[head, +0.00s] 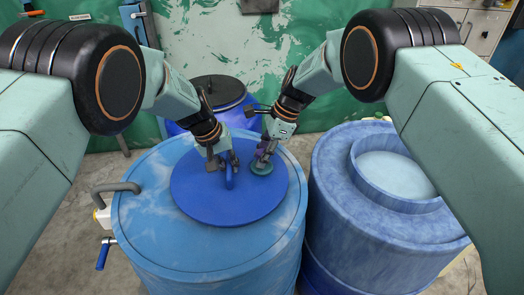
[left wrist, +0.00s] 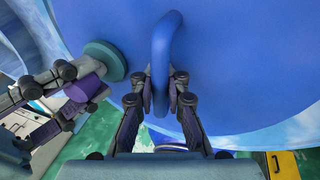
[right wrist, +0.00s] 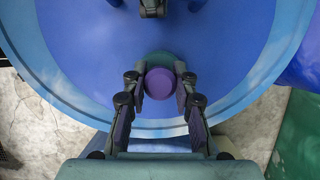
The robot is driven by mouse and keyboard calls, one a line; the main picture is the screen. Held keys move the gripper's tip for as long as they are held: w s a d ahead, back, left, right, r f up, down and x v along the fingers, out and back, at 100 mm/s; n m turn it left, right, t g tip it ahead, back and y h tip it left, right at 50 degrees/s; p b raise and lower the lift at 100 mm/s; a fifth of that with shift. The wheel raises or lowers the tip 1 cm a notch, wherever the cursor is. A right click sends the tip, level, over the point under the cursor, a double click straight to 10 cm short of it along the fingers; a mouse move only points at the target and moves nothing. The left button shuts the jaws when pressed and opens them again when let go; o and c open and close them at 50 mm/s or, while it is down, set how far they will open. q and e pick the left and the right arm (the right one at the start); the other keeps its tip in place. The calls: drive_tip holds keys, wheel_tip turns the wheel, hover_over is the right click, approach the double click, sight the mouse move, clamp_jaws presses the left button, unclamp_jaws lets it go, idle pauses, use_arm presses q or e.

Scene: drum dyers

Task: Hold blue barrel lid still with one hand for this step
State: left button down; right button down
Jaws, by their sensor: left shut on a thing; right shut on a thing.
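The blue barrel lid (head: 215,205) is a dark blue disc lying flat on top of the blue barrel (head: 150,225). My left gripper (head: 223,162) is shut on the lid's upright handle (head: 229,181); in the left wrist view the fingers close on both sides of the handle (left wrist: 163,45). My right gripper (head: 268,148) is shut on a purple knob (right wrist: 159,83) with a round teal pad (head: 262,168). The pad sits against the lid near its right edge, beside the handle. The pad (left wrist: 106,58) also shows in the left wrist view. The inside of the barrel is hidden.
A second blue barrel (head: 345,215) with a raised round rim stands close on the right. A barrel with a black lid (head: 218,90) stands behind. A pipe handle (head: 113,187) and a blue-handled tap (head: 103,254) stick out at the left of the barrel.

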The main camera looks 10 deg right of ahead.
use_arm(q)
drive_tip(key=shift+r, duration=0.1)
use_arm(e)
hover_over(265, 188)
drive_tip(key=shift+s, duration=0.1)
idle(0.7)
drive_tip(key=shift+r, duration=2.5)
use_arm(q)
drive_tip(key=c, duration=1.3)
unclamp_jaws()
drive_tip(key=shift+o, duration=0.2)
